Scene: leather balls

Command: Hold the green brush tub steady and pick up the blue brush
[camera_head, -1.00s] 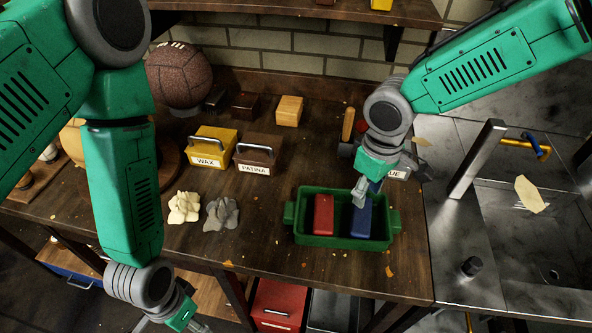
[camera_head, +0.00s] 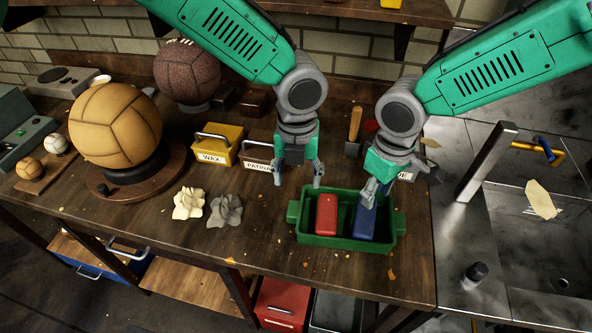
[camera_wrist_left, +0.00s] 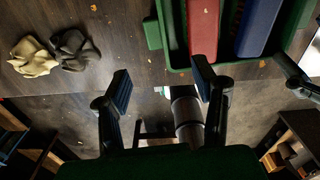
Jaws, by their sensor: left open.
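The green brush tub (camera_head: 345,243) sits near the bench's front edge, with a red brush (camera_head: 326,214) and the blue brush (camera_head: 364,222) lying in it. All three also show at the top of the left wrist view, including the blue brush (camera_wrist_left: 258,28). My left gripper (camera_head: 299,178) is open and empty, above and behind the tub's left end. Its spread fingers (camera_wrist_left: 162,88) show in the left wrist view. My right gripper (camera_head: 377,193) is at the far end of the blue brush, partly covering it. I cannot tell whether its fingers close on the brush.
Yellow wax box (camera_head: 217,150) and brown patina box (camera_head: 259,158) stand behind and left of the tub. Two crumpled cloths (camera_head: 206,207) lie to its left. A large tan ball (camera_head: 115,125) stands further left. A metal sink (camera_head: 535,245) is at right.

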